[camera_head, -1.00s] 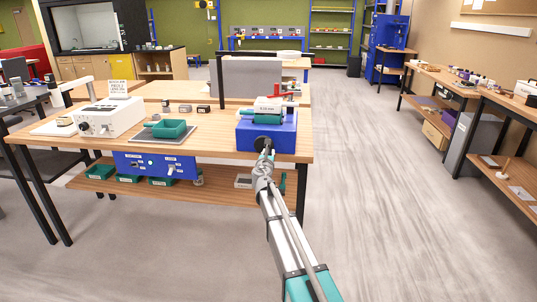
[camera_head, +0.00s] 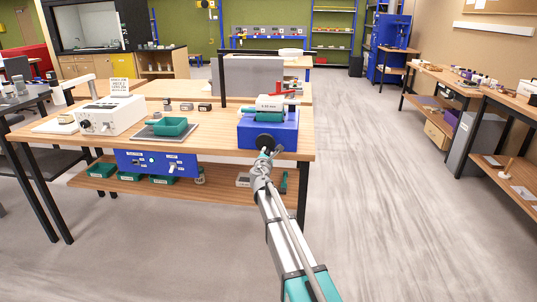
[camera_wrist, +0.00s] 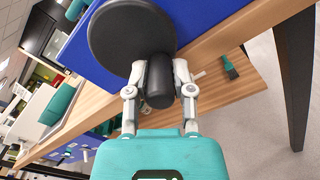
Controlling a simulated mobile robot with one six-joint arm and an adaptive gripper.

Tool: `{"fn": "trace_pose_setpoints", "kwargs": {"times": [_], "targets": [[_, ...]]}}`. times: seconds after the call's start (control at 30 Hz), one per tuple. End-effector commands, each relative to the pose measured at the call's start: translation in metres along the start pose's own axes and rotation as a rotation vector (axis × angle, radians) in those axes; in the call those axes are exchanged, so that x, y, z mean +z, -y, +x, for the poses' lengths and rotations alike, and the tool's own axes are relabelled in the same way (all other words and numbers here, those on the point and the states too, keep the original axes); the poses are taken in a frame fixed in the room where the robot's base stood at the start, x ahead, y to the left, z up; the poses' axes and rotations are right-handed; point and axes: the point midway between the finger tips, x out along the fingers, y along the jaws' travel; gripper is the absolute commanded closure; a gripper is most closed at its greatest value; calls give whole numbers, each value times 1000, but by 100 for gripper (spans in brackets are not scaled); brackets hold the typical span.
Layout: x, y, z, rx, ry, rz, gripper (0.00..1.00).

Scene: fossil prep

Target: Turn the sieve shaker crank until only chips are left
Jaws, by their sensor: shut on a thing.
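The sieve shaker (camera_head: 268,132) is a blue box at the right end of the wooden bench, with a teal and pale sieve part (camera_head: 271,106) on top. Its crank is a dark disc (camera_wrist: 125,32) on the front face with a black handle (camera_wrist: 158,82). My gripper (camera_wrist: 159,88) is shut on the crank handle, one finger on each side. In the head view my gripper (camera_head: 267,154) reaches the front of the shaker and partly covers the crank. The contents of the sieve cannot be made out.
A green-handled brush (camera_wrist: 230,67) lies on the lower shelf. Open floor (camera_head: 370,190) is to the right.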

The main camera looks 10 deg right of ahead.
Motion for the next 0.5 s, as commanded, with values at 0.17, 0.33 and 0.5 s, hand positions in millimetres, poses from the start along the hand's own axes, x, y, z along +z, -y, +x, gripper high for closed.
{"fn": "trace_pose_setpoints", "kwargs": {"times": [0.17, 0.33, 0.5], "targets": [[-5, -3, 1, 1, 0, 168, 100], [-8, -7, 1, 1, -1, 329, 100], [-11, -11, 1, 1, -2, 490, 100]]}}
